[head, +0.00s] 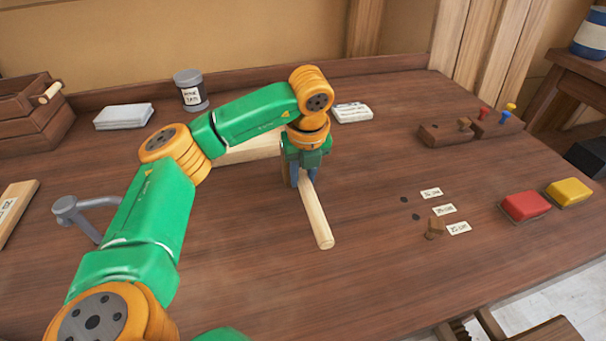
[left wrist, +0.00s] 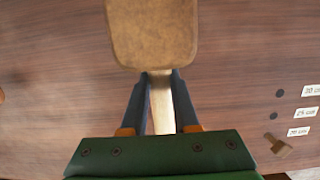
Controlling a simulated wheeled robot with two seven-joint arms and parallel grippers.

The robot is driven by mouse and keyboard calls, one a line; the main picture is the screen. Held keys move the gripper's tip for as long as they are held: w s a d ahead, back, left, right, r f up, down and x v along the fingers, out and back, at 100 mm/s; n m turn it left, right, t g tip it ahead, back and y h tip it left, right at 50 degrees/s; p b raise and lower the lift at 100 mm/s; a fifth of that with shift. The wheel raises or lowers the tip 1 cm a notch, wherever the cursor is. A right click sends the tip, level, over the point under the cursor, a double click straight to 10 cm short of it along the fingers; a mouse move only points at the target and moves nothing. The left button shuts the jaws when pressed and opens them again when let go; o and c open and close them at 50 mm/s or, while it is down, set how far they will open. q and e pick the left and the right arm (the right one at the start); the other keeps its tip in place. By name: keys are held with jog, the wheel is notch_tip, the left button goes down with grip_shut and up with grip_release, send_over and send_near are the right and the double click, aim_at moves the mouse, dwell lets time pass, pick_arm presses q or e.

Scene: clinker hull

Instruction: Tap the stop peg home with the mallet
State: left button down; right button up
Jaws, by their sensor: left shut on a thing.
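My left gripper (head: 304,182) is shut on the pale wooden handle (head: 320,226) of the mallet, over the middle of the bench. The handle's free end points toward me. In the left wrist view the blocky mallet head (left wrist: 152,32) lies beyond the fingertips (left wrist: 160,80). My right gripper is out of view.
Two dark holes (head: 416,216) lie beside the number labels (head: 445,209). Red (head: 525,206) and yellow (head: 569,192) blocks sit at the right. A wooden rack (head: 446,133) with pegs stands behind. A grey metal tool (head: 75,212) is at left. Bench between mallet and labels is clear.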

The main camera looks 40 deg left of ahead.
pick_arm(q)
notch_tip(320, 180, up, 8)
jog(key=p, duration=0.6)
jog(key=shift+r, duration=0.15)
jog(key=c, duration=1.2)
grip_release()
jog(key=shift+f, duration=0.2)
grip_shut()
